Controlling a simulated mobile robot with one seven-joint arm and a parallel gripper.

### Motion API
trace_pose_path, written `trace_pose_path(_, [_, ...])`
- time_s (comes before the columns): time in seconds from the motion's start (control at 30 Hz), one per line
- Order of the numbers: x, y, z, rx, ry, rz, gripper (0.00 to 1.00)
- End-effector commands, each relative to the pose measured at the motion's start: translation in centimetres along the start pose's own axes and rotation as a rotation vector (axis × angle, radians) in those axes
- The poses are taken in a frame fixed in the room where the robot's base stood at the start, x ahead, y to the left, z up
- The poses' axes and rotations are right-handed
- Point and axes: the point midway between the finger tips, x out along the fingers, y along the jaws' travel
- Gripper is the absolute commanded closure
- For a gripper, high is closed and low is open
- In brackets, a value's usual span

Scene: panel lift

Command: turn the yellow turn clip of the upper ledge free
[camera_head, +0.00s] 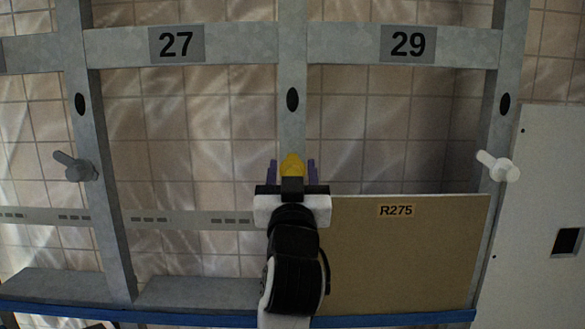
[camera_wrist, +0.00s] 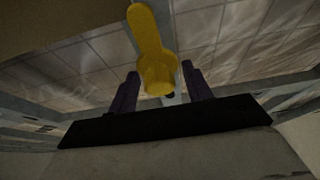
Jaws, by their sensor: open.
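The yellow turn clip (camera_head: 291,165) sits on the middle upright, just above the top edge of the brown panel marked R275 (camera_head: 410,255). My gripper (camera_head: 292,172) is at the clip, with its purple fingers one on each side of it. In the wrist view the yellow clip (camera_wrist: 155,55) stands between the two fingers of my gripper (camera_wrist: 158,90), and gaps show on both sides of it. The jaws are open. My wrist hides the lower part of the clip and the panel's left edge in the head view.
The grey frame has plates 27 (camera_head: 176,44) and 29 (camera_head: 408,44) on its top rail. A grey clip (camera_head: 75,167) is on the left upright and a pale one (camera_head: 497,166) on the right upright. A blue ledge edge (camera_head: 400,320) runs along the bottom. The bay under 27 is open.

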Motion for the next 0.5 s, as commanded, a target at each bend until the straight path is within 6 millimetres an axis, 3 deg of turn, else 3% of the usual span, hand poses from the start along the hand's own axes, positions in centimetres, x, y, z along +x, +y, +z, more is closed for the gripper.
trace_pose_path(0.17, [-0.01,0.01,0.01,0.0,0.0,0.0,0.51])
trace_pose_path(0.5, [-0.03,0.01,-0.01,0.0,0.0,0.0,0.95])
